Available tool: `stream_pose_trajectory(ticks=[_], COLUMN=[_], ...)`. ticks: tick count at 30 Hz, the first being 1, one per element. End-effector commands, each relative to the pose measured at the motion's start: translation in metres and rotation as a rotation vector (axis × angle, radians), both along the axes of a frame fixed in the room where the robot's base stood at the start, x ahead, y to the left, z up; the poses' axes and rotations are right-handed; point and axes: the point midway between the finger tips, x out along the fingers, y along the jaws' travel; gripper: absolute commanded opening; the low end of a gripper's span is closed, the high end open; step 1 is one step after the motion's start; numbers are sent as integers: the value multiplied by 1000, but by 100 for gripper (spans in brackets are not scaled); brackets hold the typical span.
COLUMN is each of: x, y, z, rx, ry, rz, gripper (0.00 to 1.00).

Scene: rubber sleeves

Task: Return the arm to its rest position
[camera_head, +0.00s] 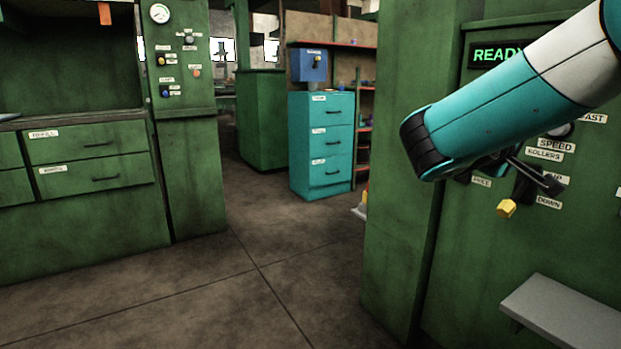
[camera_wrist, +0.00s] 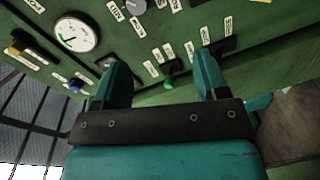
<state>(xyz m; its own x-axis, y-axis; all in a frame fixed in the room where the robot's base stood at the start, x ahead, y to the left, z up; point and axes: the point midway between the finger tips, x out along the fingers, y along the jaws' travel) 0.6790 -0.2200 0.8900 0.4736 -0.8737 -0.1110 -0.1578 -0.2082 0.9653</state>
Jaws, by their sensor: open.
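My arm reaches in from the upper right of the head view, in front of a green machine with a control panel (camera_head: 480,240). My gripper (camera_wrist: 165,68) shows in the wrist view with its two teal fingers spread wide and nothing between them. Beyond the fingers is a green panel (camera_wrist: 270,30) with white labels and a small green-tipped switch (camera_wrist: 169,79). In the head view the gripper is mostly hidden behind the arm's black-capped wrist. I cannot tell whether the fingers touch the panel.
A yellow-tipped lever (camera_head: 506,208) and a grey shelf (camera_head: 562,317) project from the machine. A lit display (camera_head: 492,55) reads READY. A teal drawer cabinet (camera_head: 322,150) stands further back; green drawers (camera_head: 92,160) stand at the left. The floor (camera_head: 240,270) between is clear.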

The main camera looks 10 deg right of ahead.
Motion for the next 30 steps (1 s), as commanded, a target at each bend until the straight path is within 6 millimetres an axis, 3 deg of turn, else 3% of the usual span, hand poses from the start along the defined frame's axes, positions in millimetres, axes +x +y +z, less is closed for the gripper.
stream_pose_trajectory(ticks=[4,8,12,15,21,25,27,30], x=[-8,-37,-95,-142,-231,-287,-280,-280], y=[27,83,154,195,247,266,265,265], z=[-49,-99,-133,-144,-147,-144,-113,-89], rx=[343,708,1040,1208,1407,1483,1478,1477], ry=[38,148,332,475,737,904,891,890], rz=[123,235,328,373,440,477,472,473], gripper=[67,67,67,67,67,67,67,67])
